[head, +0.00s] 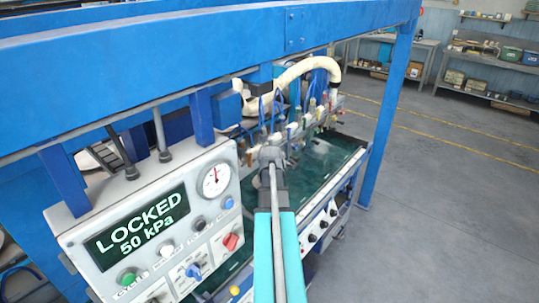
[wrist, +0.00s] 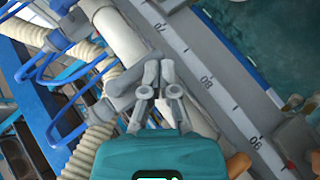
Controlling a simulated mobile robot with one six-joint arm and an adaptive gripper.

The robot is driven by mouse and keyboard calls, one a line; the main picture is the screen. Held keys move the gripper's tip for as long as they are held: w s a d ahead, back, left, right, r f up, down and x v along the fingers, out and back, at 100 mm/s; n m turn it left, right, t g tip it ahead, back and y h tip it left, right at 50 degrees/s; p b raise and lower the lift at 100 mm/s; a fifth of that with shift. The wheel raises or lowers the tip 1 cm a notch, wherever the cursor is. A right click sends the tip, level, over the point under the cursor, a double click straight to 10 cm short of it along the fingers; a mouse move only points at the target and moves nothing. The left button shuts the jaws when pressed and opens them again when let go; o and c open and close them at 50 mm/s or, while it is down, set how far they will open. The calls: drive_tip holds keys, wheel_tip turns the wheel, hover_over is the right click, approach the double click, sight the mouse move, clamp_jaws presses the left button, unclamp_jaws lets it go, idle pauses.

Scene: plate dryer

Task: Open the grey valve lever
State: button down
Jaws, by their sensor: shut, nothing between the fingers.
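My gripper (head: 270,155) is over the machine bed, in front of the row of valves and hoses. In the wrist view its fingers (wrist: 159,72) are together with nothing between them. A light grey lever-like piece (wrist: 124,82) lies just left of the fingertips, beside a white pipe (wrist: 118,35). It looks like the grey valve lever, but I cannot tell for sure, nor whether the fingers touch it. In the head view my gripper and arm hide much of that spot.
A control panel (head: 75,238) at front left reads "LOCKED 50 kPa" and carries a gauge (head: 215,180) and several knobs. A thick cream hose (head: 300,67) arches behind the valves. A blue frame beam (head: 180,62) crosses above. A scale rail (wrist: 215,90) runs right of the fingers.

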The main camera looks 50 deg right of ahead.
drive_tip(key=shift+r, duration=0.15)
drive_tip(key=shift+r+p, duration=0.65)
drive_tip(key=shift+p, duration=0.15)
